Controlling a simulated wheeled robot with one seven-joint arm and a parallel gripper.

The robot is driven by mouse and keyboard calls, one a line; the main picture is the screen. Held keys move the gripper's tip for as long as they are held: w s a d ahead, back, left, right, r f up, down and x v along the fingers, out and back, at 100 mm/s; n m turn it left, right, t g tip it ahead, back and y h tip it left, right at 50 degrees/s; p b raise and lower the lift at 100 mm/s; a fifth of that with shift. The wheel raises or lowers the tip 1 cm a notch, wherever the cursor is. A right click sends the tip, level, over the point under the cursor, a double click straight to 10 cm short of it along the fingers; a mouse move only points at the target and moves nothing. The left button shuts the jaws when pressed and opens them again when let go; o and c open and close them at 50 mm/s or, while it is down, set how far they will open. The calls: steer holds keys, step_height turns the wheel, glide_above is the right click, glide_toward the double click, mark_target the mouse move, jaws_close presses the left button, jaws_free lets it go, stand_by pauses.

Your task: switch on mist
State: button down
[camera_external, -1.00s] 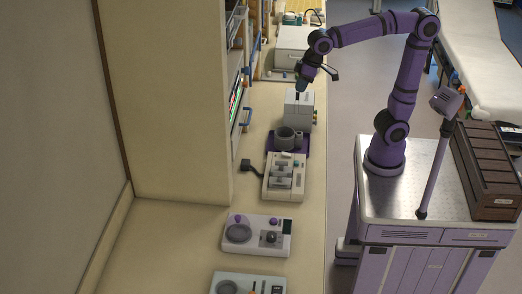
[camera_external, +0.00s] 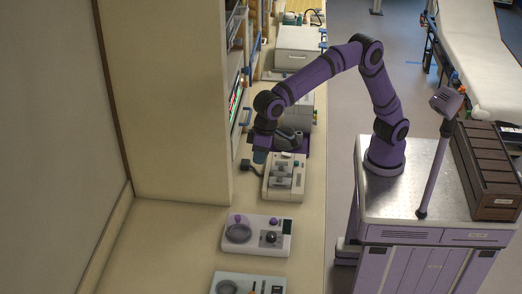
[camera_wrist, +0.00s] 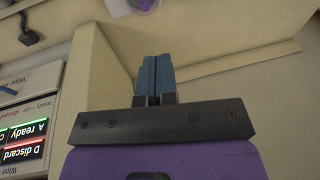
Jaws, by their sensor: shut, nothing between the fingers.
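My gripper (camera_external: 259,157) is low over the counter, beside the left edge of a cream device with levers (camera_external: 284,177). Its blue fingers are shut and empty in the wrist view (camera_wrist: 153,80). I see no gap between the fingers and the device's left side clearly enough to tell contact. No label reading mist is legible, so I cannot tell which control it is. A white device with two purple knobs and a round grille (camera_external: 257,235) stands nearer. A purple round part (camera_wrist: 143,4) shows at the wrist view's top edge.
A grey device (camera_external: 248,284) stands nearest. A dark mug (camera_external: 288,137) and a grey box (camera_external: 299,108) are partly behind my arm. A lit panel (camera_external: 236,100) is on the wall side; its ready and discard labels (camera_wrist: 24,140) appear upside down. Bare counter (camera_external: 170,235) lies left.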

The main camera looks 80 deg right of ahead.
steer(key=s+a+f, duration=0.2)
steer(key=a+f, duration=0.5)
steer(key=a, duration=0.6)
steer(key=g, duration=0.2)
glide_above(277, 291)
step_height(277, 291, down, 11)
steer(key=shift+d, duration=0.3)
steer(key=shift+r, duration=0.1)
steer(key=f, duration=0.4)
steer(key=a+f, duration=0.1)
steer(key=f, duration=0.4)
steer(key=a+f, duration=0.1)
steer(key=f, duration=0.3)
steer(key=shift+a+f, duration=0.1)
steer(key=shift+f, duration=0.3)
steer(key=shift+f, duration=0.1)
steer(key=shift+a+f, duration=0.1)
steer(key=shift+f, duration=0.15)
steer(key=shift+r, duration=0.1)
